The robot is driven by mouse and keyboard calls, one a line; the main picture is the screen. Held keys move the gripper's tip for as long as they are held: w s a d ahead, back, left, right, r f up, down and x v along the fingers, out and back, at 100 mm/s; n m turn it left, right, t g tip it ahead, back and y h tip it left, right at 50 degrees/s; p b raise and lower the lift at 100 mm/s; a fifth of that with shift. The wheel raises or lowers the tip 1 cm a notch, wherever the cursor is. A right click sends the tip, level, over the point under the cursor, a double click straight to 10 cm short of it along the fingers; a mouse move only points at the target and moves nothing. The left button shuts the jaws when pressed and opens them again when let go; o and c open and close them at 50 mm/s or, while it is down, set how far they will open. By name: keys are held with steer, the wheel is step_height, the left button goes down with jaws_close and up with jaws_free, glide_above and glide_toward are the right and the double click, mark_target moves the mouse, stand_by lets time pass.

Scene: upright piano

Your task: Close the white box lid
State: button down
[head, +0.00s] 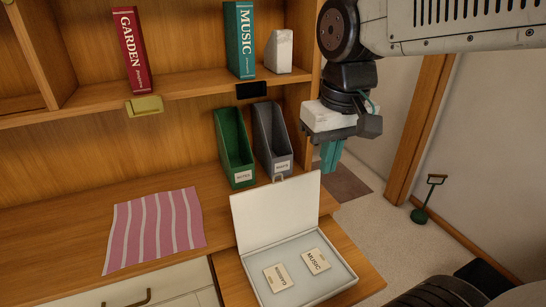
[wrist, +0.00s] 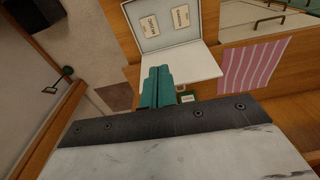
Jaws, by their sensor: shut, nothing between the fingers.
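The white box (head: 345,281) sits on the wooden surface at the lower middle of the head view. Its lid (head: 274,212) stands open, raised at the back, with a small clasp on its top edge. Two cards lie inside, one marked GARDEN (head: 278,277) and one marked MUSIC (head: 316,261). My gripper (head: 331,158), with teal fingers, is shut and empty, above and right of the lid and apart from it in the head view. In the wrist view my fingers (wrist: 155,88) overlap the edge of the lid (wrist: 190,68); the box (wrist: 208,22) lies beyond.
A green file holder (head: 234,148) and a grey one (head: 272,140) stand behind the lid. A pink striped cloth (head: 154,230) lies to the left. A shelf above holds a GARDEN binder (head: 132,50) and a MUSIC binder (head: 240,40).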

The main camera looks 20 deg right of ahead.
steer(key=w+a, duration=0.2)
steer(key=w, duration=1.9)
steer(key=s+f, duration=0.3)
steer(key=f, duration=0.8)
steer(key=shift+s+a+g, duration=0.25)
steer(key=shift+g, duration=0.05)
steer(key=shift+s, duration=0.1)
